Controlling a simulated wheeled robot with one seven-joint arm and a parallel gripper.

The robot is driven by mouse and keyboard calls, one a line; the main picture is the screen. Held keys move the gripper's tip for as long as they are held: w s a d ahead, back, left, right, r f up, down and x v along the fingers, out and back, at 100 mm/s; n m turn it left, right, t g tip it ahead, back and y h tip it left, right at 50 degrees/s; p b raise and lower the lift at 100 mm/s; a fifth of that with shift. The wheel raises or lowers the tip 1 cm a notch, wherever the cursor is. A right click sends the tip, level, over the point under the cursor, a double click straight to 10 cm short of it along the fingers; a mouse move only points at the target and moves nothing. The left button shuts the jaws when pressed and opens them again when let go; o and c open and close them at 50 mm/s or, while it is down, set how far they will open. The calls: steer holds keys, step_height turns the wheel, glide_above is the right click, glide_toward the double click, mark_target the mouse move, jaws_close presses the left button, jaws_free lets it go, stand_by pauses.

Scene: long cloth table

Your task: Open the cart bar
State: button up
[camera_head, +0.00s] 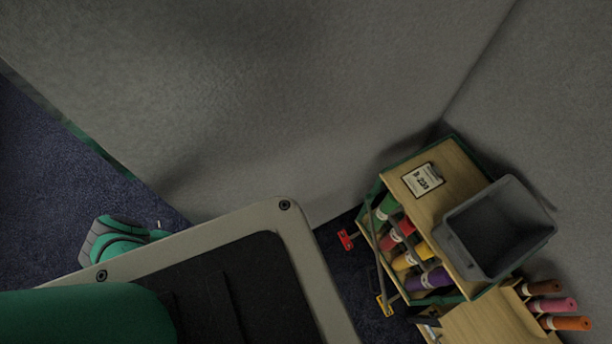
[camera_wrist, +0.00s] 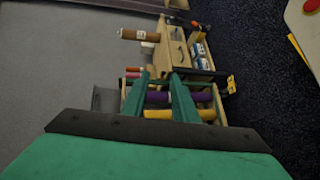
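The cart (camera_head: 432,205) stands at the lower right of the head view, a wooden body with green edges and several coloured rolls. A thin dark bar (camera_head: 380,281) runs along its open side, with a yellow end piece (camera_head: 384,306) near its lower end. In the wrist view the cart (camera_wrist: 174,50) is sideways, and the yellow piece (camera_wrist: 231,84) shows right of the fingers. My gripper (camera_wrist: 158,78) is open; its two green fingers are apart with nothing held between them. Purple and yellow rolls show behind them. The fingers' distance from the bar is hard to tell.
A grey bin (camera_head: 497,228) sits on the cart beside a price card (camera_head: 422,180). A red piece (camera_head: 345,239) shows left of the cart. Grey walls (camera_head: 250,90) stand behind it. Dark blue carpet (camera_head: 40,170) is clear at left. Orange and pink rolls (camera_head: 566,323) stick out at lower right.

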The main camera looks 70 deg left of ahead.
steer(key=shift+d+r, duration=0.15)
steer(key=shift+d, duration=0.05)
jaws_close()
steer(key=w+d+r+m+t+y, duration=0.1)
steer(key=w+d+r+m+y, duration=0.1)
steer(key=r, duration=0.6)
steer(key=w+d+r+m+t+y, duration=0.2)
steer(key=w+d+r+m+y, duration=0.1)
steer(key=r, duration=0.6)
steer(key=w+d+r+m+t+y, duration=0.2)
steer(key=r+y, duration=0.4)
steer(key=r, duration=0.3)
steer(key=shift+w+d+m+y, duration=0.3)
steer(key=shift+w+d+m, duration=0.5)
steer(key=shift+d, duration=0.4)
steer(key=shift+w, duration=0.2)
